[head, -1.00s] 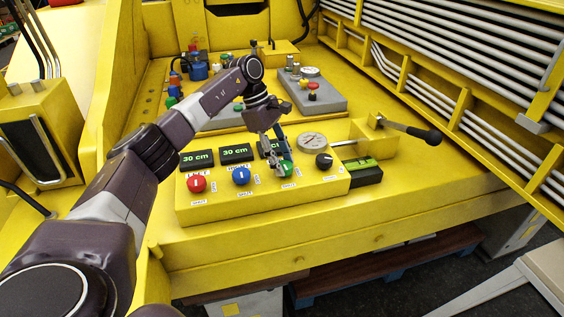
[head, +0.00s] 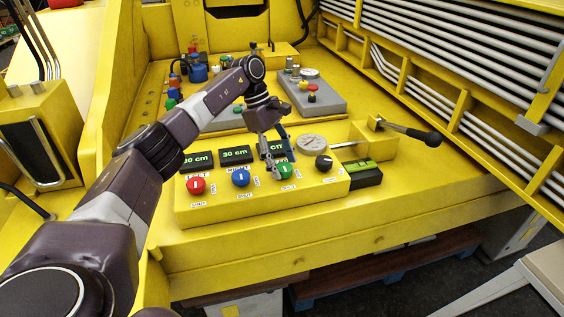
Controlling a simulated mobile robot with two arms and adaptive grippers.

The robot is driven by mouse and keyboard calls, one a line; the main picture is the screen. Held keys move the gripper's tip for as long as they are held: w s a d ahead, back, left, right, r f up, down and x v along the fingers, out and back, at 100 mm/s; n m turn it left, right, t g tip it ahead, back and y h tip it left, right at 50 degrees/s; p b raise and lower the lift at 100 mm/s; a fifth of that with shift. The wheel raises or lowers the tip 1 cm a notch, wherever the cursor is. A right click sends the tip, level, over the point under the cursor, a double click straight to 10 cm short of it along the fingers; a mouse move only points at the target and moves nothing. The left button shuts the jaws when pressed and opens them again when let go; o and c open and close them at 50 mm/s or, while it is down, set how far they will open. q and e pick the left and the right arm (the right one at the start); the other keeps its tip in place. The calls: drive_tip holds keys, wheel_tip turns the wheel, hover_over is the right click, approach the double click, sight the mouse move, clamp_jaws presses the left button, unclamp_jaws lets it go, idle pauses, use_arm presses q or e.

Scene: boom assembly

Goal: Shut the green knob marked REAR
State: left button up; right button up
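The green knob (head: 286,170) sits on the front yellow control box, right of the blue knob (head: 241,178). A pale mark shows on its face. The small labels by it are too small to read, so I cannot confirm REAR. My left gripper (head: 282,164) points down just above and behind the green knob, its fingers apart. One finger is at the knob's left side; I cannot tell whether it touches. The gripper partly covers the display (head: 275,149) behind the knob. My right gripper is not in view.
A red knob (head: 196,185) and a black knob (head: 324,162) share the box (head: 262,205). A gauge (head: 312,143), a lever with a black handle (head: 425,136) and a green level (head: 360,174) stand to the right. A grey block (head: 325,100) with small knobs lies behind.

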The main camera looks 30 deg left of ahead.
use_arm(q)
drive_tip(key=v, duration=1.2)
idle(0.5)
